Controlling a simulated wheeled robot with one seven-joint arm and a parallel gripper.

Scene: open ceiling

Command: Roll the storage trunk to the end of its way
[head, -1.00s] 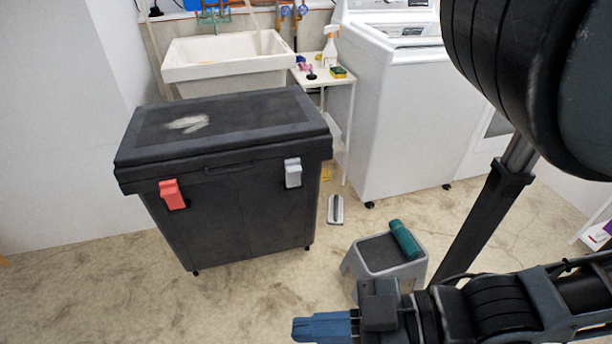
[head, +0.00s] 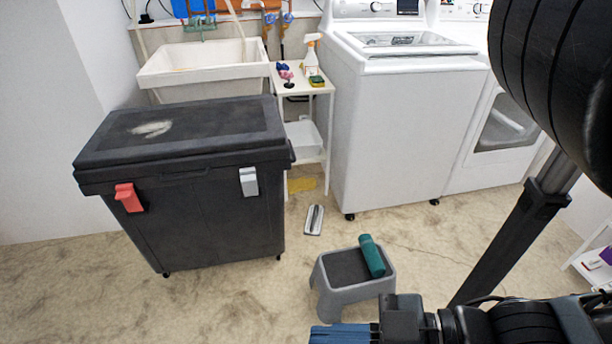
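The storage trunk (head: 205,215) is a black wheeled box with its lid shut, standing on the floor at left. A red latch (head: 129,197) and a grey latch (head: 249,182) sit on its near face, and a pale smudge marks the lid. Small casters show under it. My gripper (head: 340,334) is at the bottom edge, right of the trunk and apart from it. Only its blue part shows, cut off by the frame, so its opening is hidden.
A grey step stool (head: 340,293) with a teal bottle (head: 371,256) stands right of the trunk. A grey-and-white flat object (head: 314,220) lies on the floor. Behind are a sink (head: 200,68), a small white shelf (head: 325,100) and a washer (head: 400,130). Floor in front of the trunk looks clear.

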